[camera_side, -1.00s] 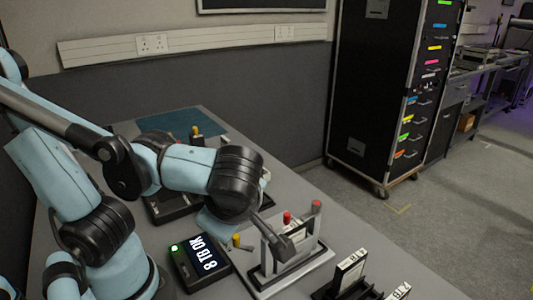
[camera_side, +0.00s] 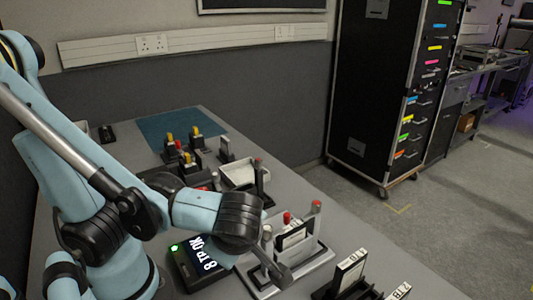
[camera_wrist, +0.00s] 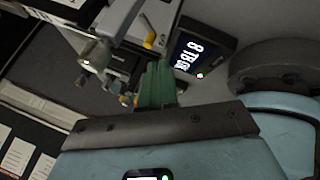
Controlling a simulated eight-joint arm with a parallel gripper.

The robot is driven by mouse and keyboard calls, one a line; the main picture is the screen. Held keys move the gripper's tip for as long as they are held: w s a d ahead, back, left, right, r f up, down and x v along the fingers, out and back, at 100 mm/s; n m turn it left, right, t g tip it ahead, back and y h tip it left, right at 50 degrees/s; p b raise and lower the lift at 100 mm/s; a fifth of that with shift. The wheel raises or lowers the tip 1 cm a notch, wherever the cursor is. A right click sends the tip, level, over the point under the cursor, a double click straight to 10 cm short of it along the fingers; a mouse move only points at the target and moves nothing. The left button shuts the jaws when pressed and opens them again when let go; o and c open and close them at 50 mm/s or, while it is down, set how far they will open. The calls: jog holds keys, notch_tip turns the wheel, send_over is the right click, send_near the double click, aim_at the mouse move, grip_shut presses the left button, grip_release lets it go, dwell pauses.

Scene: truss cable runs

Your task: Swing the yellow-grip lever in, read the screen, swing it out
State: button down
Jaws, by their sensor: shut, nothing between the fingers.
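The yellow-grip lever (camera_wrist: 149,41) shows in the wrist view just above my fingertips, beside the screen box. In the side view my arm hides it. The screen (camera_wrist: 190,53) is a dark box with lit white characters and a small light. In the side view the screen (camera_side: 205,252) is partly covered by my wrist; its text seems to read "8 TB OK", with a green light at its corner. My gripper (camera_wrist: 158,72) has green fingers, shut and empty, apart from the grip in the picture; contact cannot be told. My wrist hides the fingers in the side view.
A pale fixture with a red-tipped part (camera_side: 287,217) stands right of my wrist. Black holders with white labelled cards (camera_side: 350,268) are at the front right. A white tray (camera_side: 238,176) and several yellow- and red-topped parts stand behind my arm.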

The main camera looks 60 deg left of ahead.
jog(key=shift+x, duration=4.7)
jog(key=shift+a, duration=0.6)
jog(key=shift+w+a, duration=0.1)
jog(key=shift+a, duration=0.15)
jog(key=shift+w+a, duration=0.25)
jog(key=shift+a, duration=0.15)
jog(key=shift+w+a, duration=0.15)
jog(key=shift+a, duration=0.05)
jog(key=shift+d, duration=0.8)
jog(key=shift+r, duration=0.1)
